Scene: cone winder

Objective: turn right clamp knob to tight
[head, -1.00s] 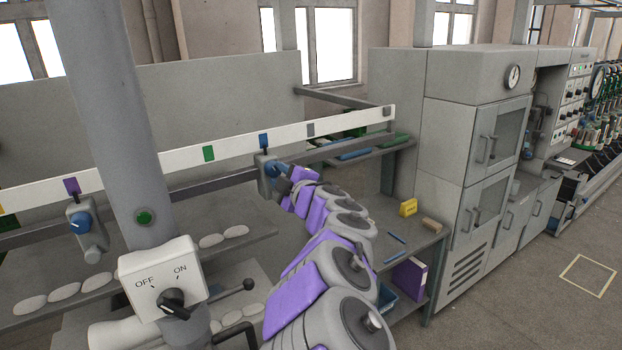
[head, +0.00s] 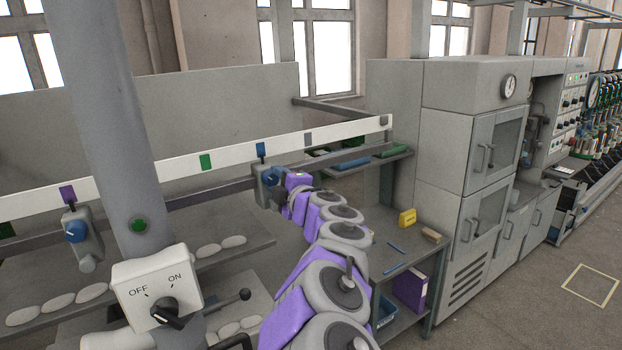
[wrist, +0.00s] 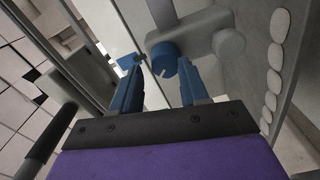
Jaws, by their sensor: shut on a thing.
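The right clamp (head: 262,184) hangs on the grey rail, and its blue knob (head: 271,174) is partly hidden by my gripper (head: 279,181) in the head view. In the wrist view the round blue knob (wrist: 164,58) with a short pale pointer line sits between the fingertips of my gripper (wrist: 160,66). My gripper is shut on this knob. Any tight or loose marks are too small to read. A similar left clamp with a blue knob (head: 75,231) is further left on the rail.
A white strip (head: 230,159) with coloured tags runs above the rail. A grey post (head: 108,120) and an OFF/ON switch box (head: 157,290) stand close in front, left of my arm. White oval pieces (head: 232,242) lie on a shelf below. Grey cabinets (head: 455,140) stand to the right.

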